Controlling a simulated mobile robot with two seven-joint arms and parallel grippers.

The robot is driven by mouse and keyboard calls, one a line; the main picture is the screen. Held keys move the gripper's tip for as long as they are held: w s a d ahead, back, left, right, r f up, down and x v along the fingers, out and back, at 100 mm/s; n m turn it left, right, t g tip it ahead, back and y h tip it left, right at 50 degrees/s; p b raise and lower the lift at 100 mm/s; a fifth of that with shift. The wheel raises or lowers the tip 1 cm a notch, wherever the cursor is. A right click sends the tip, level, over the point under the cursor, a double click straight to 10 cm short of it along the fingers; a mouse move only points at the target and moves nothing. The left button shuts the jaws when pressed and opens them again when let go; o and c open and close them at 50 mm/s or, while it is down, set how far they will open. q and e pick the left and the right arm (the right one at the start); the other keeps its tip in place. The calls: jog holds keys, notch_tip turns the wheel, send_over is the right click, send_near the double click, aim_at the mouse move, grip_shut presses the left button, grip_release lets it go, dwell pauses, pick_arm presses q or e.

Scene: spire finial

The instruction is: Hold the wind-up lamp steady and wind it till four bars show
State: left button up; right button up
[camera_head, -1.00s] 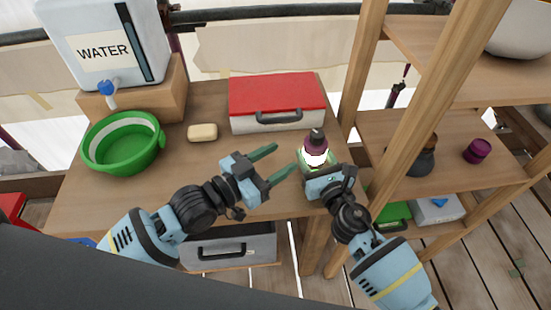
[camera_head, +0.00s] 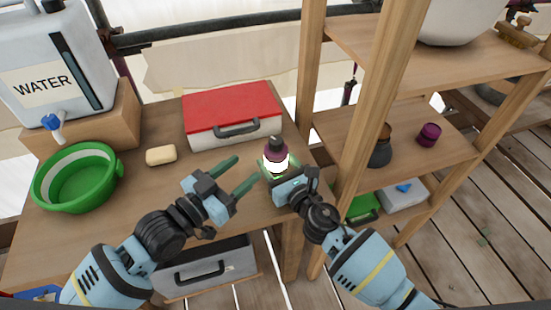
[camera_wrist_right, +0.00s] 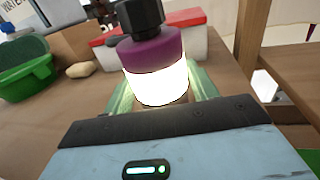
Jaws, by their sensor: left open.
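The wind-up lamp (camera_head: 275,160) stands upright near the right end of the wooden table. It has a purple body, a glowing white band and a black knob on top. It also shows close up in the right wrist view (camera_wrist_right: 155,72). My right gripper (camera_head: 279,178) has its green fingers on both sides of the lamp, low on the body, and appears shut on it. My left gripper (camera_head: 246,172) is open and empty, just left of the lamp and apart from it. I see no charge bars on the lamp's visible side.
A red-lidded case (camera_head: 232,112) lies behind the lamp. A soap bar (camera_head: 161,155), a green basin (camera_head: 75,178) and a water container (camera_head: 55,65) are to the left. A shelf post (camera_head: 352,125) rises close right of the lamp.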

jog(key=o, duration=0.4)
jog(key=shift+c, duration=0.2)
jog(key=v, duration=1.2)
jog(key=shift+r, duration=0.1)
jog(key=shift+d, duration=0.1)
